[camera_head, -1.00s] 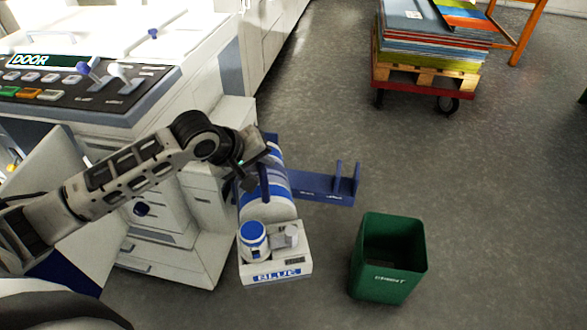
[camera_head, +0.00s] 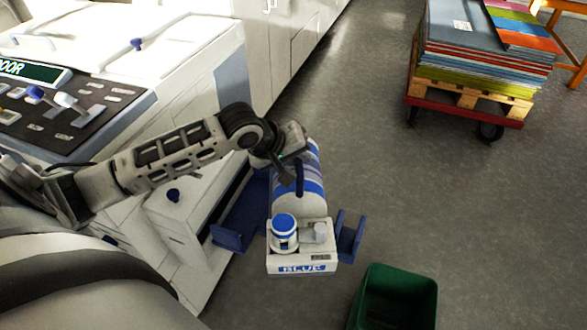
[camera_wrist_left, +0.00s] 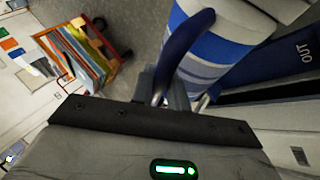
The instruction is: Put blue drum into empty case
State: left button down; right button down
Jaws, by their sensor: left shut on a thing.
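The blue drum (camera_head: 298,200) is a white cylinder with blue stripes and a front block marked BLUE. My left gripper (camera_head: 296,168) is shut on its dark blue handle, which arches over the drum. In the left wrist view the drum (camera_wrist_left: 222,55) and its handle (camera_wrist_left: 187,42) are close to the jaws (camera_wrist_left: 178,97). A dark blue rack (camera_head: 232,232) shows on both sides of the drum, which hides its middle. I cannot tell whether the drum touches it. I cannot pick out a case for certain. My right gripper is not in view.
A white machine (camera_head: 205,55) with a button panel and drawers stands at the left. A green bin (camera_head: 398,290) stands on the floor at the lower right. A red cart (camera_head: 465,105) carries a pallet of coloured sheets at the back right. Grey floor between them is clear.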

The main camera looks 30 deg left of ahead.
pick_arm(q)
notch_tip(320, 180, down, 8)
jog(key=b, duration=0.1)
dwell(0.4)
jog(key=shift+r, duration=0.1)
jog(key=c, duration=1.8)
grip_release()
jog(key=shift+s+f, duration=0.1)
jog(key=shift+f, duration=0.15)
jog(key=o, duration=0.4)
jog(key=shift+o, duration=0.2)
